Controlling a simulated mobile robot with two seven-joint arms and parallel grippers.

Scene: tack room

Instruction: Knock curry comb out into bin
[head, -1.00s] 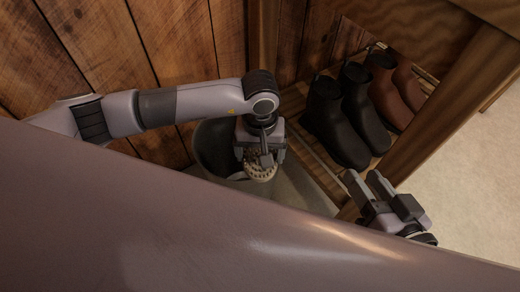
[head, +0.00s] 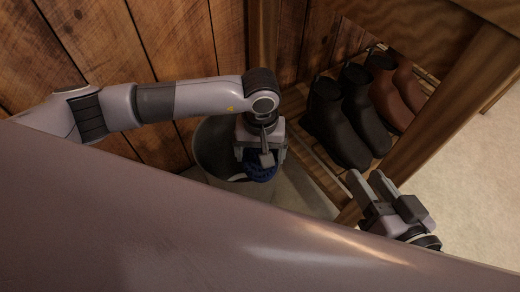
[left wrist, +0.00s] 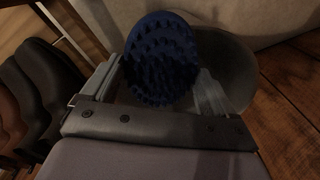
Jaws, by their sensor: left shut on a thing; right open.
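The curry comb (head: 259,170) is round and dark blue. It is held in my left gripper (head: 262,160), over the near right part of the bin's mouth in the head view. In the left wrist view the comb's toothed face (left wrist: 162,58) shows between the fingers of the left gripper (left wrist: 160,95), which is shut on it. The bin (head: 212,150) is a grey round bucket against the plank wall, partly hidden by the gripper; its grey shape (left wrist: 235,72) also shows behind the comb in the left wrist view. My right gripper (head: 368,188) is open and empty at the right.
Black boots (head: 335,125) and brown boots (head: 385,95) stand on a slatted wooden rack right of the bin. A wooden post (head: 425,115) edges the rack. Bare pale floor (head: 480,170) lies at the far right.

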